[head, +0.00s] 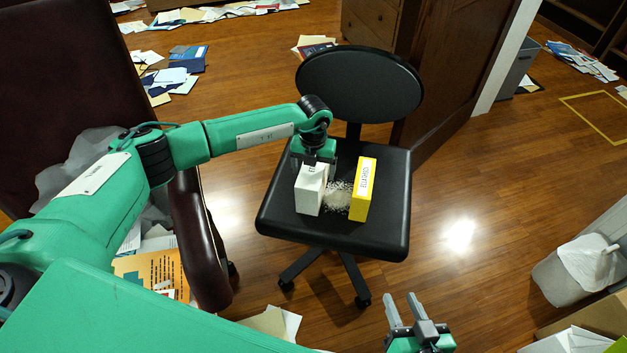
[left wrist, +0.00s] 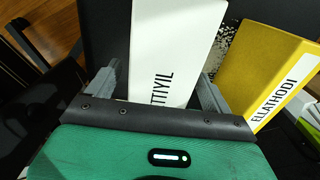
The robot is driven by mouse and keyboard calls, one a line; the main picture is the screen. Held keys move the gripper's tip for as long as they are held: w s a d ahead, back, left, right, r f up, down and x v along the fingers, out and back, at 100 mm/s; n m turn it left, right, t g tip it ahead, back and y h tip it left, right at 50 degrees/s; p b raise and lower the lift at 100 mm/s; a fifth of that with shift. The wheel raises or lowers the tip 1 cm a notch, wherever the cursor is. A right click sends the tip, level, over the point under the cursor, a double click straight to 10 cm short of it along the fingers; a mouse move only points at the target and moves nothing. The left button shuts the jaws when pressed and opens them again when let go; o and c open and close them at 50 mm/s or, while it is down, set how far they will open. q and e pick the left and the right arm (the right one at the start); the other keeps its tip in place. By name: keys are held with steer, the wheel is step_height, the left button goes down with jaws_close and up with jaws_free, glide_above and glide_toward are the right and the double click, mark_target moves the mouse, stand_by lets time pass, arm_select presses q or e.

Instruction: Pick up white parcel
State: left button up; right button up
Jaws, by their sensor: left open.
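The white parcel (head: 310,189) stands upright on the black seat of the office chair (head: 372,232), left of a yellow parcel. In the left wrist view the white parcel (left wrist: 175,50) has black lettering and lies between the two fingers. My left gripper (head: 315,163) is at the parcel's top and far side, with its jaws open around it. In the left wrist view the left gripper's fingers (left wrist: 160,88) are on either side of the parcel; I cannot tell if they touch it. My right gripper (head: 405,310) is low in the head view, its two fingers apart, holding nothing.
The yellow parcel (head: 363,190), also in the left wrist view (left wrist: 262,75), stands close to the right. A pale speckled patch (head: 338,195) lies between the parcels. The chair backrest (head: 360,85) rises behind. A dark red armchair (head: 203,240) is left. Floor (head: 470,190) right is clear.

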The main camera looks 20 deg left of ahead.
arm_select(q)
steer(key=shift+f, duration=0.65)
steer(key=c, duration=1.7)
steer(key=shift+w+r, duration=0.1)
steer(key=shift+r, duration=0.05)
steer(key=shift+c, duration=0.3)
steer(key=shift+r, duration=0.1)
